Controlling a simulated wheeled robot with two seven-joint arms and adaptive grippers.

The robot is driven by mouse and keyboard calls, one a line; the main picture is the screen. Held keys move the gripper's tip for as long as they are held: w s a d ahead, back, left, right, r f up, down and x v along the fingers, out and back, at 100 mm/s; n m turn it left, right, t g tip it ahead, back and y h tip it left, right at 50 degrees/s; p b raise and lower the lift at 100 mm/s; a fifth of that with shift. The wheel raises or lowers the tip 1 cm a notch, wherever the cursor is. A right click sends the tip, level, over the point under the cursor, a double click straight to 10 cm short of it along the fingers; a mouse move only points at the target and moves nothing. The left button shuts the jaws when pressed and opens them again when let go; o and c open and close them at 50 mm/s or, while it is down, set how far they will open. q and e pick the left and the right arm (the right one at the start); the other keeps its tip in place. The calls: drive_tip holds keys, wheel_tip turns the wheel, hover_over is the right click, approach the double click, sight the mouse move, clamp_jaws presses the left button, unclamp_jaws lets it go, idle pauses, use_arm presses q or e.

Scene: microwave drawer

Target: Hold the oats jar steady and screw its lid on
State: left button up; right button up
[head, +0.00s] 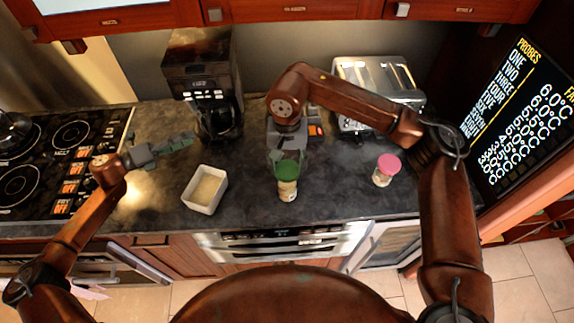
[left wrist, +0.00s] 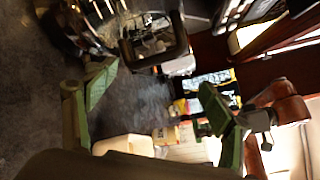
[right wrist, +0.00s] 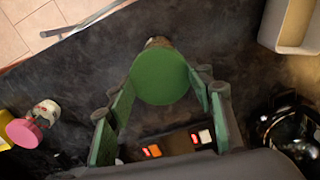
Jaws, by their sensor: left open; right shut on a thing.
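The oats jar (head: 287,192) stands upright on the dark counter, a small jar with pale contents. A green lid (head: 288,171) sits at its top; whether it is seated on the thread cannot be told. My right gripper (head: 288,157) comes from above and is shut on the lid. In the right wrist view the round green lid (right wrist: 160,77) is between the fingertips and hides most of the jar. My left gripper (head: 178,144) is open and empty above the counter at the left, well apart from the jar. Its spread fingers show in the left wrist view (left wrist: 158,82).
A white square bowl (head: 205,190) with pale contents stands left of the jar. A pink-lidded jar (head: 386,168) stands to the right. A coffee maker (head: 205,85) and a toaster (head: 378,85) stand at the back. The stove (head: 60,150) is at left.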

sight(284, 189)
use_arm(q)
drive_tip(key=s+d+f+m+g, duration=0.1)
drive_tip(key=s+d+m+g, duration=0.1)
drive_tip(key=s+d+m, duration=0.3)
drive_tip(key=s+d+f+m+g+y, duration=0.1)
drive_tip(key=s+d+f+m+g, duration=0.1)
drive_tip(key=s+d+m, duration=0.3)
drive_tip(key=s+d+f+m+g+y, duration=0.1)
drive_tip(key=s+d+m+g, duration=0.3)
drive_tip(key=d, duration=0.7)
drive_tip(key=shift+s+d+f+m, duration=0.15)
drive_tip(key=shift+s+f+m, duration=0.15)
drive_tip(key=shift+m, duration=0.4)
drive_tip(key=shift+s+d+f+m, duration=0.15)
drive_tip(key=shift+s+f+m, duration=0.1)
drive_tip(key=shift+m, duration=0.45)
drive_tip(key=shift+s+d+f, duration=0.15)
drive_tip(key=shift+d+f, duration=0.15)
drive_tip(key=shift+d, duration=0.15)
drive_tip(key=shift+x, duration=4.55)
drive_tip(key=shift+f, duration=0.1)
drive_tip(key=shift+c, duration=0.5)
drive_tip(key=shift+a, duration=0.1)
drive_tip(key=c, duration=1.2)
drive_tip(key=shift+o, duration=0.2)
